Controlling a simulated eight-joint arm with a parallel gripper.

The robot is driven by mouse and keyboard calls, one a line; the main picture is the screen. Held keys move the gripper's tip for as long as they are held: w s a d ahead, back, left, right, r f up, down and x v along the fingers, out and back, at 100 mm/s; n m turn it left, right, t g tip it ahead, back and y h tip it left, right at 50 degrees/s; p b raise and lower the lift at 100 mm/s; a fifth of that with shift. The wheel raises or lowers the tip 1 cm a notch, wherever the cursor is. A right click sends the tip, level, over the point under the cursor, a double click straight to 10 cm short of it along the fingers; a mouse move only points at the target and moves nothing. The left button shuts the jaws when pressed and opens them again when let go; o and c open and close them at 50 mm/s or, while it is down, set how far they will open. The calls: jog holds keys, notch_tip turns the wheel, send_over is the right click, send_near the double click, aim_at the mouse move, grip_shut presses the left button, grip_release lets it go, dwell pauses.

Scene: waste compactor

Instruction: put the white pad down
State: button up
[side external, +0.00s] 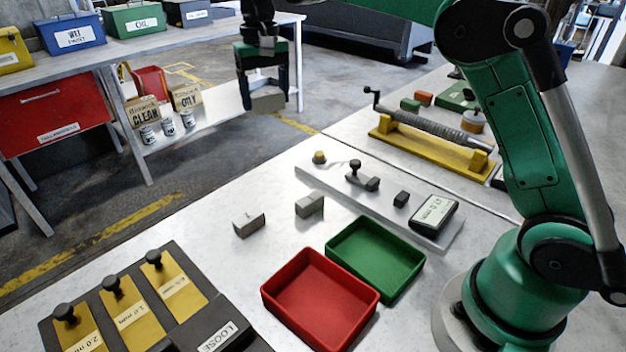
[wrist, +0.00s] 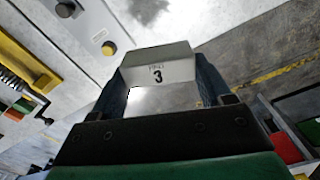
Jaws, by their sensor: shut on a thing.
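My gripper (side external: 265,88) is shut on a pale grey-white pad (side external: 268,101), held in the air beyond the far edge of the white table, left of the arm. Two similar grey pads stand on the table, one at the left (side external: 249,224) and one at the right (side external: 310,205).
A red tray (side external: 272,298) and a green tray (side external: 333,250) lie on the table (side external: 205,228). A gauge plate (side external: 320,177) with a display lies behind them. A gold-and-black panel (side external: 215,318) is at front left. Bare table lies around the loose pads. A bench with bins (side external: 75,32) stands behind.

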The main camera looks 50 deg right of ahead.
jog(key=shift+d+r, duration=0.1)
jog(key=shift+r, duration=0.7)
jog(key=s+d+r+n, duration=0.2)
jog(key=s+d+r, duration=0.1)
jog(key=s+d, duration=0.55)
jog(key=n, duration=0.2)
send_over(382, 194)
jog(key=f, duration=0.1)
notch_tip(382, 194, down, 20)
jog(key=shift+r, duration=0.2)
jog(key=shift+f, duration=0.2)
jog(key=o, duration=1.4)
jog(key=shift+c, duration=0.2)
jog(key=shift+r, duration=0.15)
